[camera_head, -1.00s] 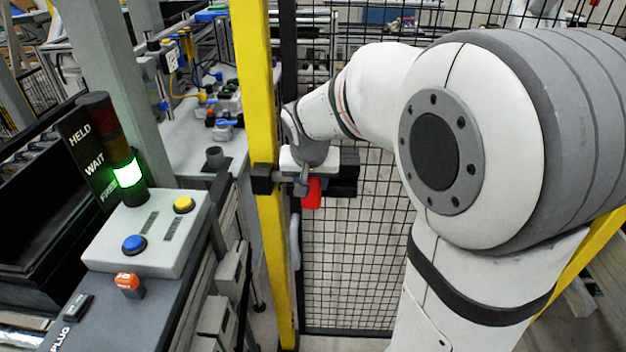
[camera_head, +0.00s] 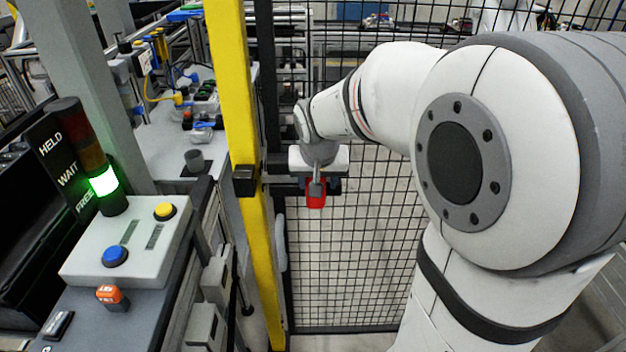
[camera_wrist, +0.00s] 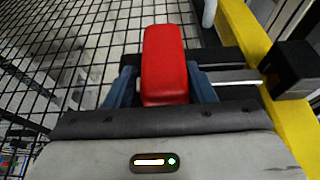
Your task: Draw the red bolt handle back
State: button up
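The red bolt handle (camera_wrist: 165,65) stands between the two blue-grey fingers of my gripper (camera_wrist: 163,86) in the wrist view. The fingers press against its two sides. In the head view the red handle (camera_head: 316,196) shows below my gripper (camera_head: 317,180), on the mesh gate. A silver bolt bar (camera_wrist: 235,77) runs right from the handle towards the black keeper (camera_wrist: 290,66) on the yellow post. Its end lies close to the keeper; I cannot tell whether it is clear of it.
The yellow post (camera_head: 232,100) stands left of my gripper. Black wire mesh (camera_head: 345,260) lies behind it. A control box (camera_head: 125,240) with blue and yellow buttons is at the left, beside a signal tower with its green light (camera_head: 104,181) lit.

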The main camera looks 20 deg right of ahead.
jog(key=shift+o, duration=0.6)
jog(key=shift+d, duration=0.15)
jog(key=shift+o, duration=1.1)
jog(key=v, duration=0.7)
jog(key=shift+s+r+b, duration=0.2)
jog(key=shift+r+b, duration=0.1)
jog(key=shift+r, duration=0.05)
jog(key=s+f+n+g+y, duration=0.1)
jog(key=s+f, duration=0.6)
jog(key=s, duration=0.9)
jog(key=shift+s+a+f+n, duration=0.25)
jog(key=shift+s+n, duration=0.15)
jog(key=shift+n, duration=0.5)
